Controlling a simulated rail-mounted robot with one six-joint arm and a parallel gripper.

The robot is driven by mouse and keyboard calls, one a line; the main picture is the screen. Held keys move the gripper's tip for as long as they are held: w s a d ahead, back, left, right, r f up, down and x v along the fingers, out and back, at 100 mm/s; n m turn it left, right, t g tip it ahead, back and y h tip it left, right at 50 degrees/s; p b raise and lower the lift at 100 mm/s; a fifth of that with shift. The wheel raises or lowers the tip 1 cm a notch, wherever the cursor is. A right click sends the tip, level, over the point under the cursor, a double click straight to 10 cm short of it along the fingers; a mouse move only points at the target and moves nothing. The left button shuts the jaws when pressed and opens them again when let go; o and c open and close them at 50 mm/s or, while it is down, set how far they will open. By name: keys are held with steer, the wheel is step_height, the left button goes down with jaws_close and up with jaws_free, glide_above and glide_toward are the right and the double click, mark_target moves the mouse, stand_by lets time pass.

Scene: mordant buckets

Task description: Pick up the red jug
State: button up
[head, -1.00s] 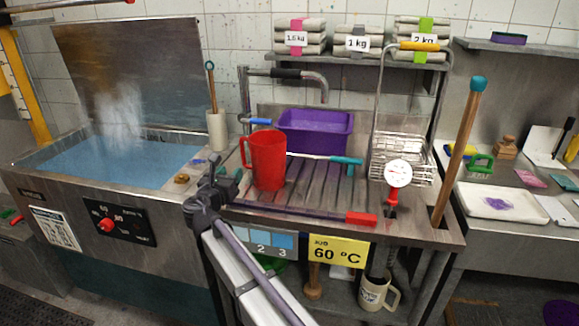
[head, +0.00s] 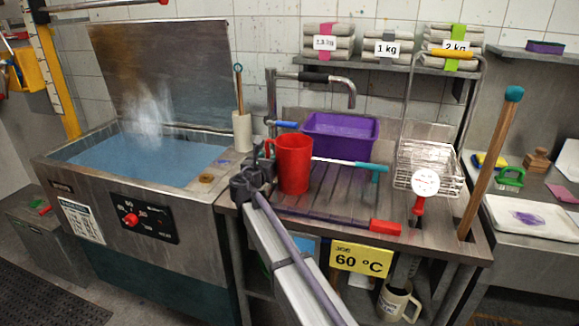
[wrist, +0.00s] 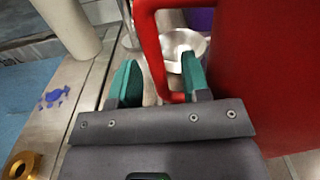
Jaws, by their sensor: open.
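The red jug (head: 294,163) stands upright on the ribbed drainboard, with its handle on the left side. My gripper (head: 264,160) is at the jug's left, by the handle. In the wrist view my gripper (wrist: 159,76) is open, with its two teal fingertips apart. The red jug (wrist: 265,75) fills the right side there, and its handle (wrist: 153,45) shows between the fingertips. I cannot tell whether either finger touches the handle.
A purple basin (head: 341,135) stands behind the jug. A teal-ended rod (head: 350,163) lies to its right, near a wire basket (head: 428,165). A white cylinder (head: 242,131) holding a brush and the steaming blue bath (head: 145,155) are on the left.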

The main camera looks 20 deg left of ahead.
jaws_close()
stand_by(0.4)
stand_by(0.4)
step_height(320, 180, up, 10)
steer(key=p, duration=1)
